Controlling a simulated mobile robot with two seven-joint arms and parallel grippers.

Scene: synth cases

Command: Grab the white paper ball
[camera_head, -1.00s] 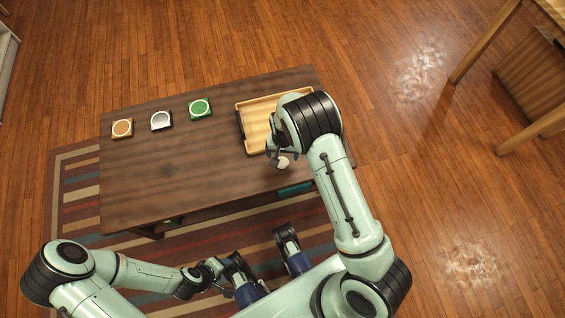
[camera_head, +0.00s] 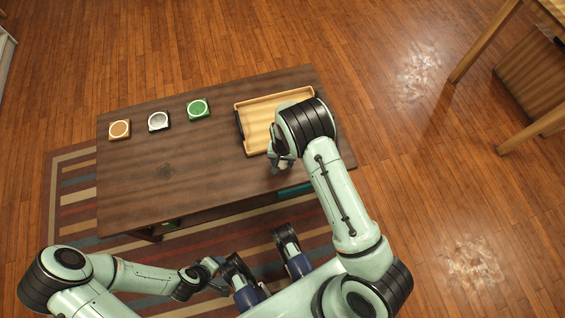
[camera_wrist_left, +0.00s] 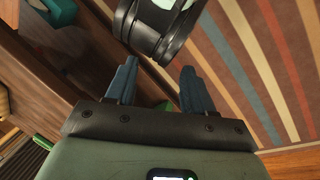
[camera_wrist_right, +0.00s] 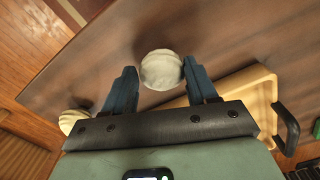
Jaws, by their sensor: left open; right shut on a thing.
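The white paper ball (camera_wrist_right: 161,70) sits between the fingertips of my right gripper (camera_wrist_right: 165,84) in the right wrist view. That gripper is shut on it, over the dark table near its front edge. In the head view my right gripper (camera_head: 281,164) is just in front of the tray and the ball is mostly hidden by it. My left gripper (camera_wrist_left: 155,82) is open and empty in the left wrist view. It is low, in front of the table, in the head view (camera_head: 216,277).
A wooden tray (camera_head: 258,112) with dark handles lies on the table (camera_head: 165,190) beside my right arm. Brown (camera_head: 120,129), white (camera_head: 158,121) and green (camera_head: 198,109) round-topped pieces stand along the back left. A pale rounded thing (camera_wrist_right: 72,120) shows partly in the right wrist view. The table's middle is clear.

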